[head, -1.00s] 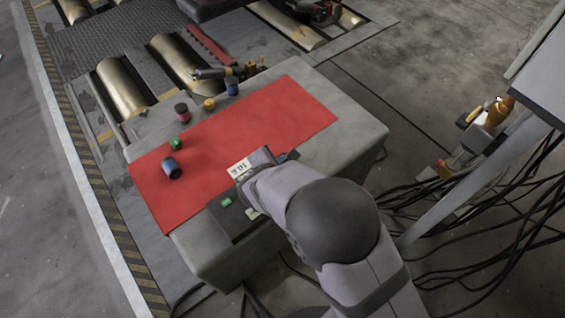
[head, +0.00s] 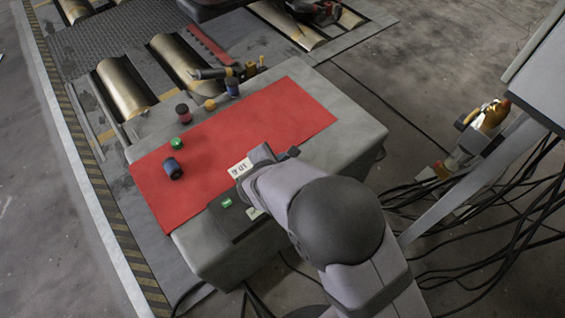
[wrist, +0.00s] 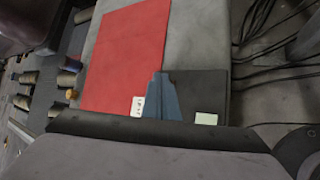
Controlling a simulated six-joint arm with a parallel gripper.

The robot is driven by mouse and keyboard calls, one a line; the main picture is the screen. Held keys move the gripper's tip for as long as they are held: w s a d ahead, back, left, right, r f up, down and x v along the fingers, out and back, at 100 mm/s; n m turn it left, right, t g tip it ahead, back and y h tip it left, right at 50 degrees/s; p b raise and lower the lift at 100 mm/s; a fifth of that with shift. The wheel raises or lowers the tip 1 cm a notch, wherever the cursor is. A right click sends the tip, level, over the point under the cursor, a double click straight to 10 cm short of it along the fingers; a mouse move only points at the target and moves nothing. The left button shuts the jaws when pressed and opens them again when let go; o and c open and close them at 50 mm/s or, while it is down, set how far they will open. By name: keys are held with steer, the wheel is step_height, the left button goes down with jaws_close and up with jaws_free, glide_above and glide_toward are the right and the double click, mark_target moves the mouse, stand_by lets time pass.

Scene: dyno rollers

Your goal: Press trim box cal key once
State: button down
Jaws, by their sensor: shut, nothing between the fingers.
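The trim box is a dark box (head: 232,222) at the bench's near edge, partly hidden by my arm in the head view. A green key (head: 227,203) and part of a pale patch (head: 254,213) show on its top. In the wrist view the dark box (wrist: 185,83) has a pale square (wrist: 206,119) at its near right. I cannot read which key is cal. My gripper (wrist: 160,75) is shut and empty, its blue-grey fingers overlapping the box's left part in the wrist view. My arm hides the fingertips in the head view; contact cannot be told.
A white label with dark characters (head: 240,168) is beside my wrist on the red mat (head: 262,115). Cables (head: 470,220) run right of the grey bench (head: 340,145).

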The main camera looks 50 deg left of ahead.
steer(key=shift+r+p, duration=1.45)
steer(key=shift+r, duration=0.9)
steer(key=w+d+r+m+h, duration=0.35)
steer(key=w+d+m, duration=0.35)
steer(key=w+d, duration=0.65)
steer(key=w+d+r+m+g+h, duration=0.15)
steer(key=d+m, duration=0.25)
steer(key=d, duration=0.4)
steer(key=w+d+m+h, duration=0.2)
steer(key=d+m, duration=0.2)
steer(key=d, duration=0.5)
steer(key=s+d+r+m+g+h, duration=0.1)
steer(key=s+d+m+g, duration=0.2)
steer(key=d+m, duration=0.85)
steer(key=s+d+r+m+g+y, duration=0.1)
steer(key=s+d+m+g+y, duration=0.2)
steer(key=s+d+m, duration=0.7)
step_height(320, 180, up, 25)
steer(key=d+n+p, duration=0.1)
steer(key=n+p, duration=0.1)
steer(key=p, duration=2.2)
steer(key=shift+s+d+f+p, duration=0.15)
steer(key=shift+s+d+p, duration=0.05)
steer(key=shift+d+p, duration=0.1)
